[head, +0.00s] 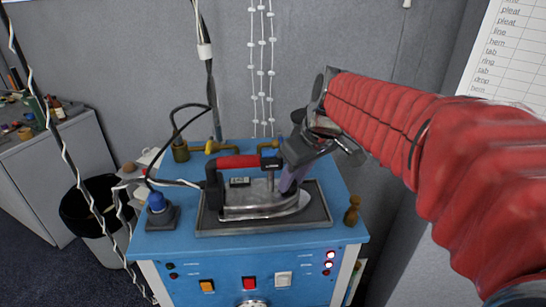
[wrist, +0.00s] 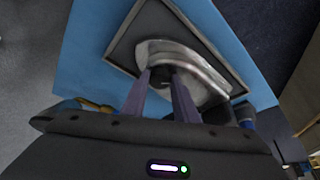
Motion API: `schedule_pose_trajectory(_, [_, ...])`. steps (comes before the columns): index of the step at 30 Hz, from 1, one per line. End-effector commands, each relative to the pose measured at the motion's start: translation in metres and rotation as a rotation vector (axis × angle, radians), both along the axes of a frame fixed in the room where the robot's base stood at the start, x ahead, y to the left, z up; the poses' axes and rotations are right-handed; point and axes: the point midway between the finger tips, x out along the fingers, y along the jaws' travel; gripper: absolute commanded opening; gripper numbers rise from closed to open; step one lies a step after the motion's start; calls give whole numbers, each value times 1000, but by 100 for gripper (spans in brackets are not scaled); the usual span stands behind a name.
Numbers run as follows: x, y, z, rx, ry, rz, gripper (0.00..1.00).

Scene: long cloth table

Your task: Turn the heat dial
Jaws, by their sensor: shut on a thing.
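A steam iron (head: 262,206) with a red and black handle (head: 238,161) stands on a dark framed rest (head: 322,215) on the blue table. My gripper (head: 289,187) comes down from the right, its purple fingers at the front part of the iron. In the wrist view my gripper (wrist: 162,75) has its fingertips on either side of a small dark round knob on top of the iron (wrist: 200,72), which looks like the heat dial (wrist: 161,79). The fingers are shut on it. In the head view the fingers hide this dial.
The blue cabinet front has an orange switch (head: 207,286), a red switch (head: 249,284), a white switch (head: 283,279) and a pale round dial (head: 252,303) cut by the lower edge. Brass pipework (head: 222,147) lies behind; a brown wooden piece (head: 352,211) stands right.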

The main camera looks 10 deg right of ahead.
Motion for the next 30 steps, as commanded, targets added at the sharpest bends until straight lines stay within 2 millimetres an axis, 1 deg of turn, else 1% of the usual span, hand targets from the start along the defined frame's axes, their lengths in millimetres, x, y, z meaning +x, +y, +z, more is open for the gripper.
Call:
schedule_pose_trajectory(5, [0,1,1,1,-2,1,4])
schedule_pose_trajectory(6, [0,1,1,1,-2,1,29])
schedule_pose_trajectory(13, [0,0,0,1,-1,1,45])
schedule_pose_trajectory(23, [0,0,2,1,-1,1,46])
schedule_pose_trajectory(26, [-3,-1,8,1,-1,1,46])
schedule_pose_trajectory(30, [-8,-5,24,0,-3,1,46])
